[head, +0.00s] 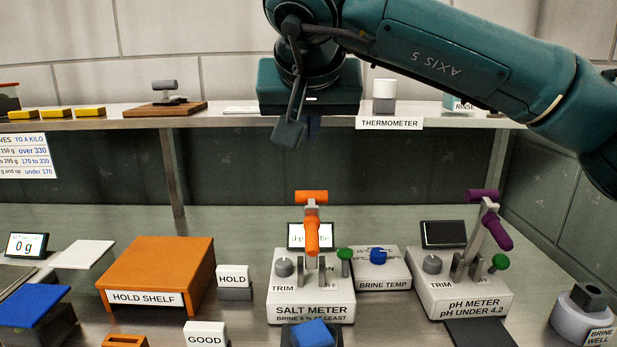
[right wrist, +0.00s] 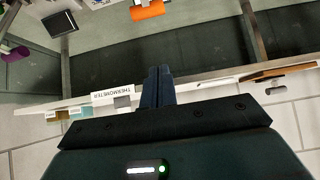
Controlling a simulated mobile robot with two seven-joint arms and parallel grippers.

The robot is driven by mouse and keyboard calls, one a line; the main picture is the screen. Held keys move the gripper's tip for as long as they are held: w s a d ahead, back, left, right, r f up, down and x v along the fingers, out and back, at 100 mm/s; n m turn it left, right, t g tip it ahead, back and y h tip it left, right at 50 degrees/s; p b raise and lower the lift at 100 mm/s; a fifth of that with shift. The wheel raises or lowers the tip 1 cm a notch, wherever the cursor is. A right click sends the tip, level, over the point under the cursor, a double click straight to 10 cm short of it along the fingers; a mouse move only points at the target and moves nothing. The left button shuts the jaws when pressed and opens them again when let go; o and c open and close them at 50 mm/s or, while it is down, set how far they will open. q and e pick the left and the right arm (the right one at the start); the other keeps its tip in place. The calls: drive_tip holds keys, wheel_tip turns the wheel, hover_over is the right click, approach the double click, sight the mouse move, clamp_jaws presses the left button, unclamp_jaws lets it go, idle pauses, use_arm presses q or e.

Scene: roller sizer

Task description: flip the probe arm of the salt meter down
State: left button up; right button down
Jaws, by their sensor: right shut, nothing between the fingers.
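The salt meter (head: 311,313) is a white box on the counter at the centre of the head view. Its orange probe arm (head: 312,235) stands raised on a grey post, with an orange crossbar (head: 313,197) on top. My right gripper (head: 312,127) is shut and empty, fingers pointing down, high above and apart from the probe arm, by the shelf edge. Its closed fingers also show in the right wrist view (right wrist: 157,86), where an orange part (right wrist: 147,10), probably the probe arm, is at the top edge. My left gripper is not in view.
The pH meter (head: 464,297) with a purple probe arm (head: 497,232) stands right of the salt meter. The brine temp box (head: 382,272) is between them. A blue block (head: 312,333) lies in front. The shelf (head: 230,115) crosses behind. An orange hold shelf (head: 158,263) stands left.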

drive_tip(key=w+f, duration=0.1)
drive_tip(key=f, duration=0.2)
drive_tip(key=w+f, duration=0.1)
drive_tip(key=f, duration=0.1)
drive_tip(key=w+f, duration=0.2)
drive_tip(key=f, duration=0.1)
drive_tip(key=shift+f, duration=0.35)
drive_tip(key=shift+s+f, duration=0.1)
drive_tip(key=shift+s, duration=0.05)
